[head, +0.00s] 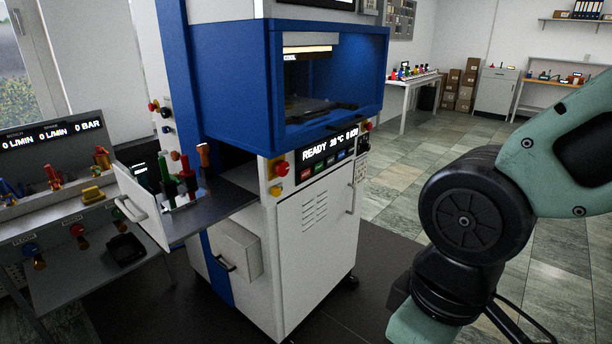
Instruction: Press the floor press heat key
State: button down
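The floor press (222,90) is a tall blue and white machine in the middle of the head view. Its front display (330,146) shows READY and a temperature that looks like 28 °C. Below the display runs a slanted row of small coloured keys, with a red key (305,174) at the left and a green key (319,168) beside it. The key labels are too small to read, so I cannot tell which is the heat key. My gripper is out of view; only my arm's links show at the right, apart from the press.
A red stop button (281,168) is left of the keys. A drawer (140,206) is pulled out at the press's left. A bench with gauges (52,134) stands at the far left. Open tiled floor (400,190) lies right of the press.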

aim_at(305, 173)
jog(key=i+j+u, duration=0.1)
jog(key=i+j, duration=0.35)
jog(key=i+j+u, duration=0.15)
jog(key=i+j, duration=0.2)
jog(key=i, duration=0.25)
